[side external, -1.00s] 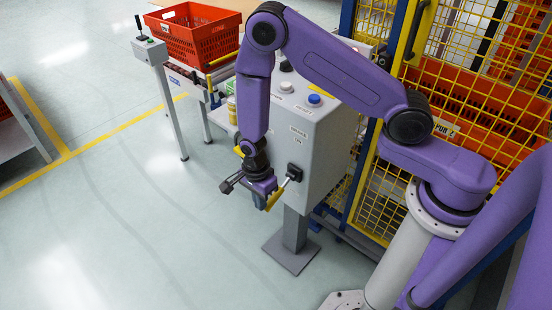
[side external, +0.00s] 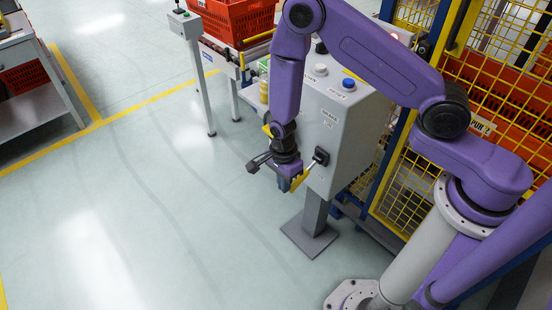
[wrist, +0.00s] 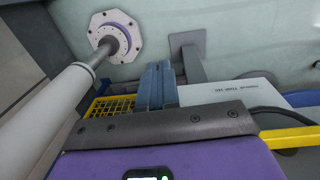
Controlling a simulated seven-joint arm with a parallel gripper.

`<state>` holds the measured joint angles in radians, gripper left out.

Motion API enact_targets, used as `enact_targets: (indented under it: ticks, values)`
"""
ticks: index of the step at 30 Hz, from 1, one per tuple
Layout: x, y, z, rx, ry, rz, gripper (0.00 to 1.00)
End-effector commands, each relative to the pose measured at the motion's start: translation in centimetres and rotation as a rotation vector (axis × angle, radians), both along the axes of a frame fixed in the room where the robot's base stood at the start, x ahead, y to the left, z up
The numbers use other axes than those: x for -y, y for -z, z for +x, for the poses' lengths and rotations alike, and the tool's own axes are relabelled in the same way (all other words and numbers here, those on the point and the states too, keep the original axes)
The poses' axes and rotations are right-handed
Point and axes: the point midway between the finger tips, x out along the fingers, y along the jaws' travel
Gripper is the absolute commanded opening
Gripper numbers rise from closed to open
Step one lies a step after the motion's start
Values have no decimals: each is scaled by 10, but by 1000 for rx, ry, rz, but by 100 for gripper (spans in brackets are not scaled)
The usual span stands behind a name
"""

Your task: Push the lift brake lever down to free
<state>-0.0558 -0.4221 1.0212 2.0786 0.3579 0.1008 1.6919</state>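The brake lever (side external: 301,180) has a yellow grip and a bright rod. It slants down and to the left from a black mount (side external: 321,156) on the side of the grey control box (side external: 344,138). My gripper (side external: 285,184) is at the lever's left, close beside the yellow grip. Its blue-grey fingers (wrist: 156,86) stand side by side, shut, in the wrist view. I see nothing between them. I cannot tell whether they touch the lever. The lever cannot be made out in the wrist view.
The control box has a blue button (side external: 348,83) and a white button (side external: 320,69) on top. Yellow mesh fencing (side external: 404,180) stands on the right. A red-orange tote (side external: 232,18) sits on a conveyor behind. The floor to the left of my gripper is clear.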

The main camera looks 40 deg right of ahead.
Motion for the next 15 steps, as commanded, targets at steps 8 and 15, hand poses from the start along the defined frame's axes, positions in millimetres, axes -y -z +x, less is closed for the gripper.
enact_targets:
  ticks: [8, 15]
  values:
    - [-16, -33, 9, 9, -3, 5, 0]
    - [-61, -55, 12, 10, -7, 6, 0]
